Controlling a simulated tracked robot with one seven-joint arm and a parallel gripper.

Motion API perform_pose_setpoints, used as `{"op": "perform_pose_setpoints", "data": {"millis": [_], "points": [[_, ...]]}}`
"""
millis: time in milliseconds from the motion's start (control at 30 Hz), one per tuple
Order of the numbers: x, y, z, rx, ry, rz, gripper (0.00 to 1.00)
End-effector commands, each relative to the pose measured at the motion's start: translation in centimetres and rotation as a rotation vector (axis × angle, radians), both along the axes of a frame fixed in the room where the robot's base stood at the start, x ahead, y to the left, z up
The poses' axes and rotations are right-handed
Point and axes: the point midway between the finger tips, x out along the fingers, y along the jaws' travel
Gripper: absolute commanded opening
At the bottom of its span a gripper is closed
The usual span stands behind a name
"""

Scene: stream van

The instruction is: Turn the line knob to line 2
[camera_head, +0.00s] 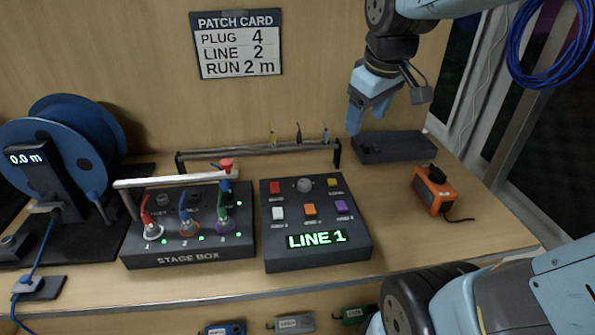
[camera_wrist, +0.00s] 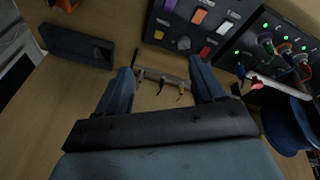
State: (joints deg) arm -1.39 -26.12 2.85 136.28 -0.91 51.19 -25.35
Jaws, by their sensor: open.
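The line knob (camera_head: 304,185) is a small grey round knob on the top row of a dark control box (camera_head: 355,225), between a red and a yellow button. The box's green display (camera_head: 316,239) reads LINE 1. In the wrist view, the knob (camera_wrist: 184,42) appears near the top, beyond my fingertips. My gripper (camera_head: 362,115) is open and empty. It hangs above the back right of the table, up and to the right of the control box, touching nothing. Its two fingers are spread apart in the wrist view (camera_wrist: 160,68).
A patch card (camera_head: 237,45) on the wall reads PLUG 4, LINE 2, RUN 2 m. A stage box (camera_head: 190,257) with plugged cables stands left of the control box. A low rack (camera_head: 258,152) runs behind both. A dark tray (camera_head: 392,158) and orange device (camera_head: 430,192) sit right.

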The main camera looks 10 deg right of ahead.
Motion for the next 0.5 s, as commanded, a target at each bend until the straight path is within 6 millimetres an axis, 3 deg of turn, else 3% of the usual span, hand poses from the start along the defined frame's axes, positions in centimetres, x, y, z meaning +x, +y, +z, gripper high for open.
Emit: {"op": "perform_pose_setpoints", "data": {"millis": [100, 500], "points": [[2.8, 1.3, -1.4, -0.05, 0.06, 0.158, 0.68], [10.7, 6.2, -7.8, -0.149, 0.228, 0.71, 0.68]]}}
